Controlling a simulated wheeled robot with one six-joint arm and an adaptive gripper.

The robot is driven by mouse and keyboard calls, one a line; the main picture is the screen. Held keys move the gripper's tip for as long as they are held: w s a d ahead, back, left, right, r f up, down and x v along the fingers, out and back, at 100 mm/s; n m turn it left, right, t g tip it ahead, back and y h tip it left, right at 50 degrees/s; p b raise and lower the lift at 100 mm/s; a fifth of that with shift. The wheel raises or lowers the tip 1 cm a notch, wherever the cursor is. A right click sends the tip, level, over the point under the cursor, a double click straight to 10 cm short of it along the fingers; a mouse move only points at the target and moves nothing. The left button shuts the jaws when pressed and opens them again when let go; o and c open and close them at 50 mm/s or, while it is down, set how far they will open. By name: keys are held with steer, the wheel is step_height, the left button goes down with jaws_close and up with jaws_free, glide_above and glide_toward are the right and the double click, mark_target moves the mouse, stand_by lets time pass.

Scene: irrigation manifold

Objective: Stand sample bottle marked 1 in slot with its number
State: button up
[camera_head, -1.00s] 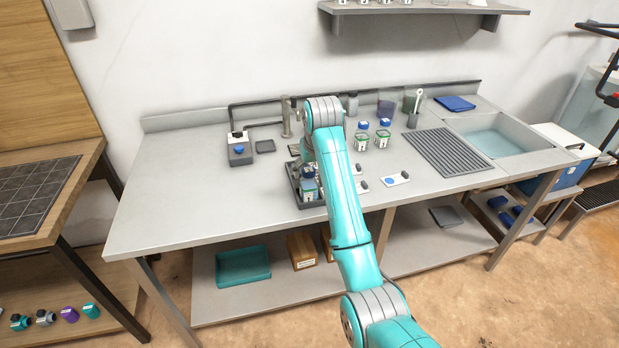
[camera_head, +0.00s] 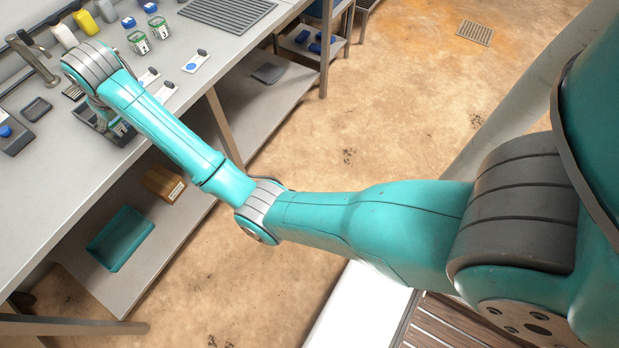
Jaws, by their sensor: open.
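A dark rack (camera_head: 86,113) stands near the counter's front edge, partly covered by my arm. A bottle (camera_head: 122,130) shows at the rack, mostly hidden, so its number cannot be read. My gripper (camera_head: 106,112) is low at the rack, largely hidden by my wrist. It is open; whether it touches the bottle there cannot be seen.
White cards (camera_head: 196,62) with dark pieces lie right of the rack. A grey box with a blue button (camera_head: 8,136) and a small dark tray (camera_head: 36,108) are left. A teal bin (camera_head: 120,238) sits on the lower shelf.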

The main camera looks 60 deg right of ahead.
steer(key=s+f+t, duration=0.3)
steer(key=s+f, duration=1.6)
steer(key=f, duration=0.3)
steer(key=s+f+t, duration=0.2)
steer(key=s+t, duration=0.1)
steer(key=s, duration=1.5)
steer(key=s+r+t, duration=0.1)
steer(key=s+r, duration=0.8)
steer(key=s, duration=0.2)
steer(key=s+r+t, duration=0.2)
steer(key=s+r, duration=0.7)
steer(key=s, duration=0.3)
steer(key=shift+s, duration=0.2)
